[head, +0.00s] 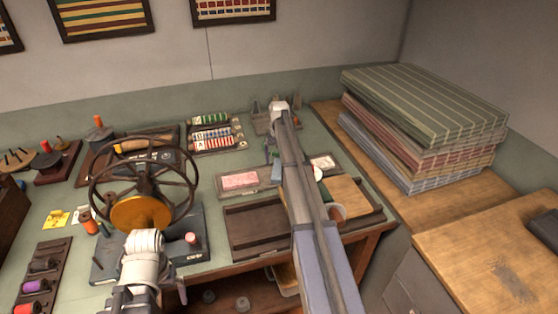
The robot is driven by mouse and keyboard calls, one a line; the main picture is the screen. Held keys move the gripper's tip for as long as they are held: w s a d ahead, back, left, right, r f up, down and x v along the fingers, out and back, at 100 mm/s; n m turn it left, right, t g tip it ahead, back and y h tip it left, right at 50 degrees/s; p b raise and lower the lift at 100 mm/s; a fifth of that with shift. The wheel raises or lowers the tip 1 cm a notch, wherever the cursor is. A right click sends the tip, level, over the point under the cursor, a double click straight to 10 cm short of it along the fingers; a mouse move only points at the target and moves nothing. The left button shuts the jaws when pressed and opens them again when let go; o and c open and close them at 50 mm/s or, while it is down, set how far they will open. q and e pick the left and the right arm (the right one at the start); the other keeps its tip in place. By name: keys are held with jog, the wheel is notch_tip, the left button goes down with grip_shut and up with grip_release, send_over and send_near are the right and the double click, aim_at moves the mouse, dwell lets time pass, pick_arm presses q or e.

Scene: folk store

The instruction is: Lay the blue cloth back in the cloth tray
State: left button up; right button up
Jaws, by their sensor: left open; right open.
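A small light-blue patch (277,173), which may be the blue cloth, shows just left of my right arm, at the right end of a box with a red-and-white patterned piece. Its shape is mostly hidden by the arm. A shallow dark wooden tray (238,222) lies at the front of the bench, partly behind that arm. I cannot tell whether it is the cloth tray. My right gripper (272,150) is open over the bench near the blue patch, small and partly hidden. My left gripper (146,240) is open at the lower left, in front of the spoked wheel.
A spoked wheel with a brass hub (142,212) stands left on the bench. Ribbon rolls (212,136) sit behind, and thread spools (36,285) at lower left. Folded striped fabrics (425,120) are stacked at right.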

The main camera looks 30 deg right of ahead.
notch_tip(320, 180, up, 6)
jog(key=p, duration=0.4)
send_over(279, 176)
jog(key=shift+f, duration=0.25)
jog(key=shift+f, duration=0.15)
notch_tip(279, 176, down, 12)
jog(key=b, duration=1.2)
jog(key=shift+w+f, duration=0.1)
jog(key=shift+f, duration=0.15)
jog(key=shift+r, duration=0.2)
